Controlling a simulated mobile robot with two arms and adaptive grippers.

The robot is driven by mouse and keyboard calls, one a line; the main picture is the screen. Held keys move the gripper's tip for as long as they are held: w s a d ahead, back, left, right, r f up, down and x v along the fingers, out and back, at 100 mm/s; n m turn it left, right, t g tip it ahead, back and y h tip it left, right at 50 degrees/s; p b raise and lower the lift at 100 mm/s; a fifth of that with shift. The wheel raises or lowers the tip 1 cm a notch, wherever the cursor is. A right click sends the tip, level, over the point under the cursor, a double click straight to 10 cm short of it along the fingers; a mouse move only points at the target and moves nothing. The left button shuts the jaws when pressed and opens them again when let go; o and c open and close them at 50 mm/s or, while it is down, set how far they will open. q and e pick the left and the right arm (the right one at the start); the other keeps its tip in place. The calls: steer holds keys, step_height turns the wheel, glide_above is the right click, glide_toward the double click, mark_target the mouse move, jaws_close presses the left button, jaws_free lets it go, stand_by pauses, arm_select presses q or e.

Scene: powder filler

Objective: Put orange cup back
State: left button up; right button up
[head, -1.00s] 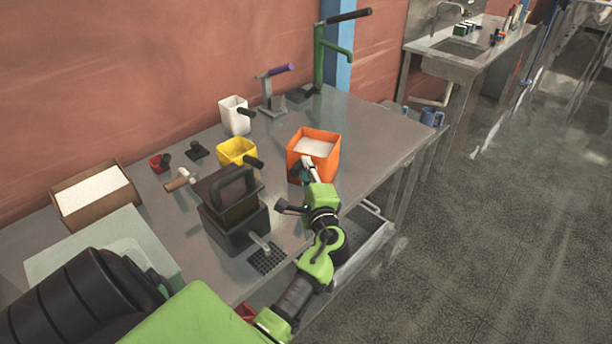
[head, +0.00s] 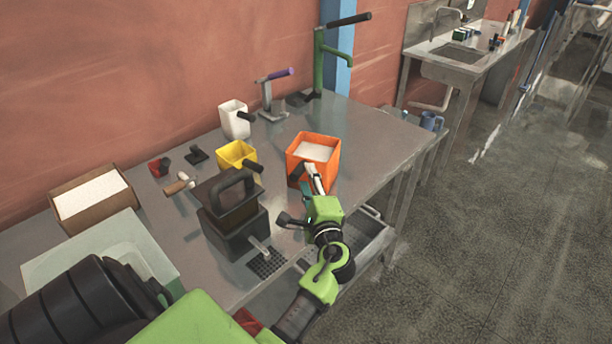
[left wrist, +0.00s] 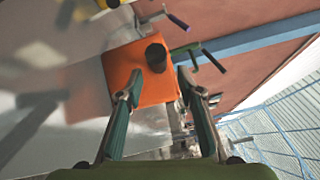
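The orange cup (head: 330,160) stands upright on the metal table near its front edge, with white powder inside. My left gripper (head: 314,178) is on the front side of the cup in the head view. In the left wrist view the cup's orange wall (left wrist: 125,72) faces me, and its dark handle (left wrist: 156,57) points toward me. The left fingers (left wrist: 160,76) are spread, with the handle end showing between and just beyond their tips; I see no clear contact. My right gripper is not in view.
A yellow cup (head: 232,154) and a white cup (head: 233,122) stand left of the orange cup. A dark press-like device (head: 234,220) stands near the front edge. A green lever stand (head: 319,65) and a purple-handled stand (head: 268,95) are behind. A cardboard box (head: 75,222) lies left.

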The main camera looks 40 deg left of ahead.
arm_select(q)
steer(key=b+v, duration=0.2)
steer(key=v, duration=0.6)
steer(key=w+d+f+t+h, duration=0.2)
steer(key=w+d+f+h, duration=0.2)
steer(key=d+f+h, duration=0.7)
steer(key=s+d+f+n+g+h, duration=0.1)
steer(key=s+d+f, duration=0.15)
steer(key=f, duration=0.65)
steer(key=s+d+f+n+g, duration=0.15)
steer(key=s+f, duration=0.25)
steer(key=f, duration=0.5)
steer(key=s+d+f+g+h, duration=0.1)
steer(key=s+d+f+g, duration=0.15)
steer(key=f, duration=0.55)
steer(key=s+a+f+n+g+h, duration=0.1)
steer(key=s+f+n+g, duration=0.25)
steer(key=s+f, duration=1.45)
steer(key=s+a+f+n+g, duration=0.1)
steer(key=s+a+f, duration=0.1)
steer(key=s, duration=0.7)
steer(key=s+a+f+n+g, duration=0.1)
steer(key=s+f, duration=0.3)
steer(key=s, duration=0.6)
steer(key=shift+s+a+g, duration=0.3)
steer(key=shift+a+g, duration=0.25)
steer(key=shift+g, duration=0.2)
